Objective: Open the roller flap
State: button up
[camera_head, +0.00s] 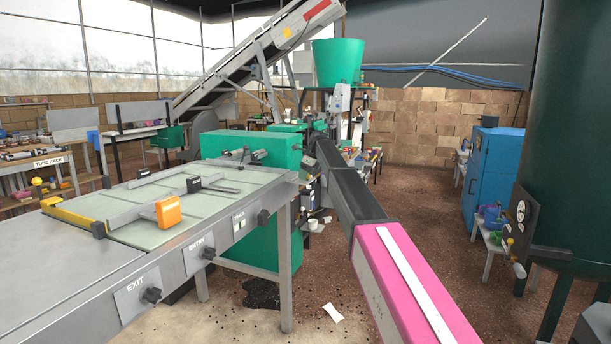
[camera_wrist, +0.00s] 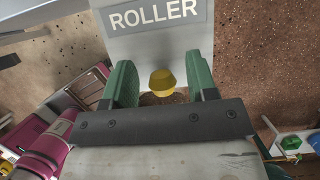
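In the wrist view, a pale grey plate, the roller flap (camera_wrist: 160,42), carries the label "ROLLER". A yellow knob (camera_wrist: 161,80) sits at its lower edge. My gripper (camera_wrist: 160,68) has its two green fingers apart, one on each side of the knob. No contact between fingers and knob shows, and I cannot tell how deep the knob sits between them. In the head view my arm reaches toward the green machine (camera_head: 254,150); the flap and the gripper cannot be made out clearly there.
A grey bench (camera_head: 62,252) with "EXIT" and "ENTRY" labels runs along the left. A green hopper (camera_head: 338,63) and a conveyor (camera_head: 255,52) stand behind. A blue cabinet (camera_head: 487,180) and a dark green tank (camera_head: 575,130) are at right. Brown floor lies open between.

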jog(key=shift+r, duration=0.1)
jog(key=v, duration=1)
jog(key=shift+r, duration=0.3)
jog(key=s+d+f+n+h, duration=0.1)
jog(key=s+d+f+n, duration=0.25)
jog(key=s+f, duration=0.55)
jog(key=s+d+f+n, duration=0.3)
jog(key=s+d+f, duration=0.25)
jog(key=f, duration=0.65)
jog(key=s+d+f+n+h, duration=0.1)
jog(key=s+d+f+n, duration=0.3)
jog(key=s+f, duration=0.55)
jog(key=s+d+f+n, duration=0.2)
jog(key=s+f, duration=0.3)
jog(key=s, duration=0.3)
jog(key=s+d+f+n+g+h, duration=0.1)
jog(key=s+d+f+n, duration=0.2)
jog(key=s, duration=0.6)
jog(key=s+d+f+n+h, duration=0.1)
jog(key=s+d+f+n, duration=0.2)
jog(key=s+f+n, duration=0.3)
jog(key=s+f, duration=0.3)
jog(key=shift+s+d+g, duration=0.2)
jog(key=shift+d+g, duration=0.05)
jog(key=shift+g, duration=0.05)
